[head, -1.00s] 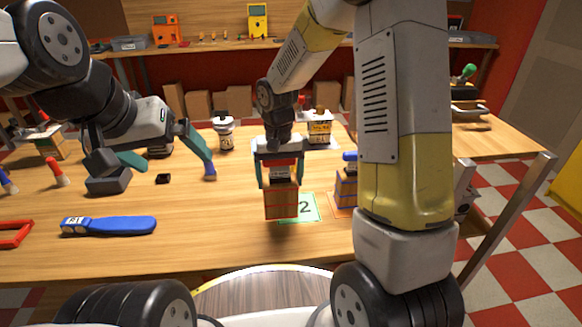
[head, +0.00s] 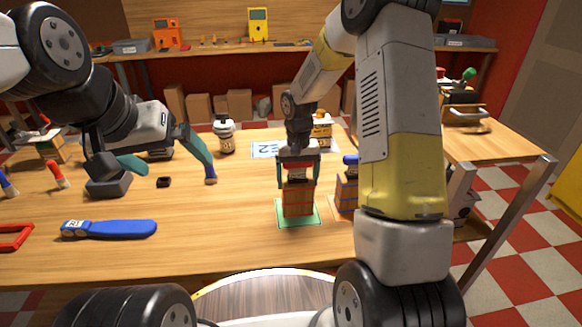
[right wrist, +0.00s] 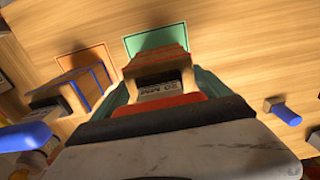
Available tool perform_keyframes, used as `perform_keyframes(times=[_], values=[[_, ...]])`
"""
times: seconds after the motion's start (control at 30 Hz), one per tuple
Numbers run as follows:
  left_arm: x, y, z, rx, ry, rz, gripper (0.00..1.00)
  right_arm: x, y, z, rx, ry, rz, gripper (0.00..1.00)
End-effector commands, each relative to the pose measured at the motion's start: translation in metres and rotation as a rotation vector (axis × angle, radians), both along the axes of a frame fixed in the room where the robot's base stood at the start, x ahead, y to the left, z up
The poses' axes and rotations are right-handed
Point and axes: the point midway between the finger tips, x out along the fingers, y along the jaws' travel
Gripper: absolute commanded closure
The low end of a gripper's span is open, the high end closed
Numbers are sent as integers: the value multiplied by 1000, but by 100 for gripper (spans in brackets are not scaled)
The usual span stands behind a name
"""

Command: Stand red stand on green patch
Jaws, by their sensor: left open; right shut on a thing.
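The red stand (head: 297,199), a wooden block with red bands and a red top, is upright in my right gripper (head: 298,178). It also shows in the right wrist view (right wrist: 158,62), with a dark label facing the camera. My right gripper is shut on its upper part. The green patch (head: 284,219) lies on the table directly under the stand, which covers its middle. I cannot tell if the stand's base touches the patch. My left gripper (head: 172,172) is open and empty above the table at the left.
A blue-banded stand (head: 346,190) is on the orange patch (head: 338,211), close to the right of the red stand. A blue-handled tool (head: 110,228) lies at front left. A white bottle (head: 225,135) and a marked white-blue patch (head: 266,150) are behind. The front middle table is clear.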

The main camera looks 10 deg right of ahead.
Motion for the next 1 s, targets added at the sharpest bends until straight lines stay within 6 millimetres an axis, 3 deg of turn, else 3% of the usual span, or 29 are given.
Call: perform_keyframes(times=[0.17,0.2,0.23,0.5,0.63,1.0], values=[[0,0,0,0,0,0,0,0,0,-3,0,0,0,86],[0,0,0,0,0,0,0,0,0,-3,0,1,0,7],[0,0,0,0,0,0,0,0,0,-3,0,0,0,1],[0,0,0,0,0,0,0,0,0,-1,0,0,0,0],[0,0,0,0,0,0,0,1,0,10,0,-4,-1,0],[0,0,0,0,0,0,0,1,1,86,1,-5,-1,0]])
